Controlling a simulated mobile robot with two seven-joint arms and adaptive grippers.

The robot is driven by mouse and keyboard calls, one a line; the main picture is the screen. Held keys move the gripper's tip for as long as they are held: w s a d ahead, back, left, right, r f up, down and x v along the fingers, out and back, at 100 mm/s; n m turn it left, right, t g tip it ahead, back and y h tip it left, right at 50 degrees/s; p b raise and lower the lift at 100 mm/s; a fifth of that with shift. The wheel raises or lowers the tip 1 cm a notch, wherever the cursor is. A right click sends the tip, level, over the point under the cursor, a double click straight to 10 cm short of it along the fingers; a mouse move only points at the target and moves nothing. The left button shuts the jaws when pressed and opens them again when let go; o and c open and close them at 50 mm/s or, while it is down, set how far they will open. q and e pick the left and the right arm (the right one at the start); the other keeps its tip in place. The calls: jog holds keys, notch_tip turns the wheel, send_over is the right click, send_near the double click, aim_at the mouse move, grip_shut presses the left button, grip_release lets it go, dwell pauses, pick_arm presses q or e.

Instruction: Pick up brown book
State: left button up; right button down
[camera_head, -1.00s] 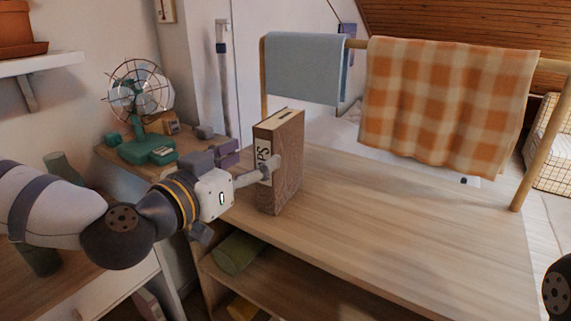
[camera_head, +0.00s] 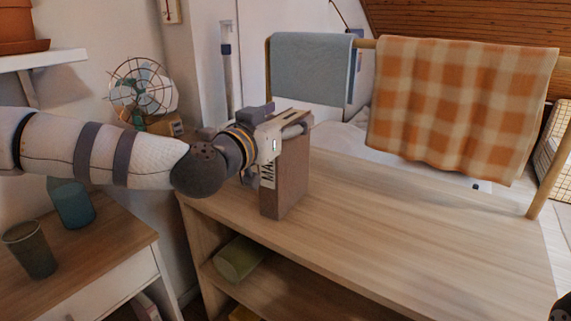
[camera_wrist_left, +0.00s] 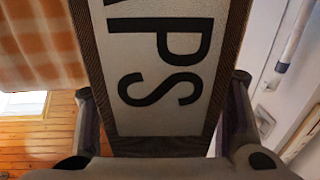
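The brown book (camera_head: 291,182) is a box-like volume with a pale spine label, standing upright on the wooden table (camera_head: 400,235). My left gripper (camera_head: 290,126) is at its upper part, coming in from the spine side. One finger lies along the right side near the top; the other is mostly hidden. In the left wrist view the book's spine (camera_wrist_left: 165,60) with the letters "APS" fills the middle. The fingers of the left gripper (camera_wrist_left: 165,110) are spread, one on each side of it; firm contact does not show.
A rail behind the table carries a blue towel (camera_head: 311,68) and an orange checked blanket (camera_head: 455,105). A fan (camera_head: 140,88) stands behind my left arm. A cup (camera_head: 30,250) and a blue container (camera_head: 71,204) stand at left. The table's right side is clear.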

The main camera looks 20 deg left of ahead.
pick_arm(q)
grip_shut()
jog(key=shift+r, duration=0.1)
